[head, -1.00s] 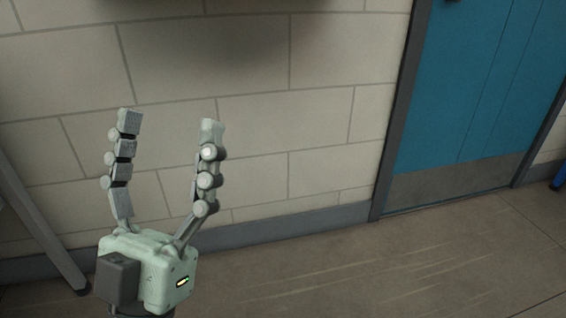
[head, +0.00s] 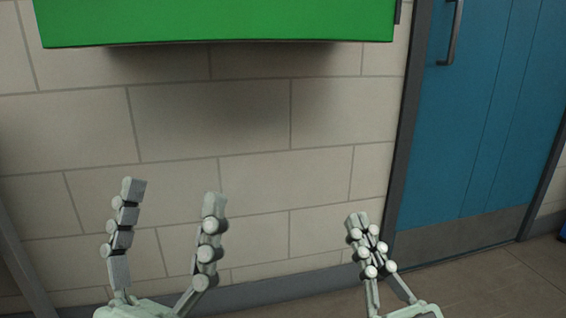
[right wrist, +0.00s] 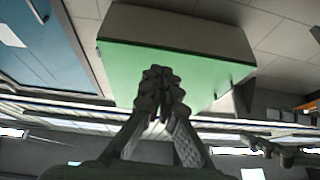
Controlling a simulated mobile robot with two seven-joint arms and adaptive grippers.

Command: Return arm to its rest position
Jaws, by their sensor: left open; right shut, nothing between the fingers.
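My left gripper (head: 172,190) stands upright at the lower left of the head view, its two fingers spread wide apart and empty. My right gripper (head: 358,220) is at the lower right of the head view, pointing up, its fingers pressed together with nothing between them. It also shows in the middle of the right wrist view (right wrist: 158,72), with its fingertips together in front of the green box. My wrists and arms are mostly below the head picture's lower edge. No amber bottles are in view.
A green wall box (head: 220,22) juts from the pale block wall (head: 250,190) above both grippers; it also shows in the right wrist view (right wrist: 190,72). A blue door (head: 480,120) with a dark handle (head: 452,35) is at the right. Bare floor (head: 470,285) lies below it.

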